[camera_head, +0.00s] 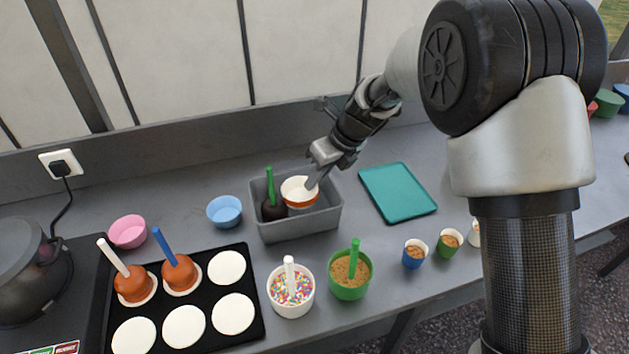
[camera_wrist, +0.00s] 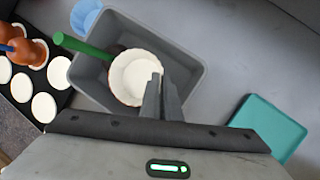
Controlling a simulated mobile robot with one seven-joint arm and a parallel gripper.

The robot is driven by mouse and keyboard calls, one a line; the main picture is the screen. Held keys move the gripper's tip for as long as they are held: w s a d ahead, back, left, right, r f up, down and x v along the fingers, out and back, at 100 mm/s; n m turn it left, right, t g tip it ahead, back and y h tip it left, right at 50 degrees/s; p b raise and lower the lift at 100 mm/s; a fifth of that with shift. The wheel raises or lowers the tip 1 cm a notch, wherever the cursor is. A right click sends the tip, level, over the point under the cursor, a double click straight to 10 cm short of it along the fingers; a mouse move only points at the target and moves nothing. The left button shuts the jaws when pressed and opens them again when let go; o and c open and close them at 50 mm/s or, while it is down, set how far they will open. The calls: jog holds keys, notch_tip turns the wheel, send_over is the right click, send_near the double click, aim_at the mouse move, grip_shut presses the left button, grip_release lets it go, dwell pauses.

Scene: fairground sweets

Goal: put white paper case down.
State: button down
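The white paper case (camera_head: 299,189) is round, with an orange band on its outside. It is in or just over the right part of a grey bin (camera_head: 299,228); I cannot tell whether it touches the bottom. My gripper (camera_head: 314,180) reaches down from the upper right onto the case's right rim. In the wrist view, the fingers (camera_wrist: 162,98) are close together with the rim of the case (camera_wrist: 134,76) between them. The case looks empty and roughly upright. A dark apple (camera_head: 273,209) with a green stick stands beside it in the bin's left part.
A teal tray (camera_head: 397,192) lies right of the bin. Blue (camera_head: 225,211) and pink (camera_head: 128,231) cases stand to the left. A black tray (camera_head: 190,338) holds white discs and two caramel apples. Sprinkle (camera_head: 291,300) and crumb (camera_head: 349,287) cups with sticks stand in front.

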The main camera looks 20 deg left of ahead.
jog(key=shift+f, duration=0.55)
jog(key=c, duration=2)
grip_release()
jog(key=shift+r, duration=0.35)
jog(key=p+v, duration=0.1)
jog(key=v, duration=1.1)
jog(key=shift+r, duration=0.2)
jog(key=shift+d, duration=0.1)
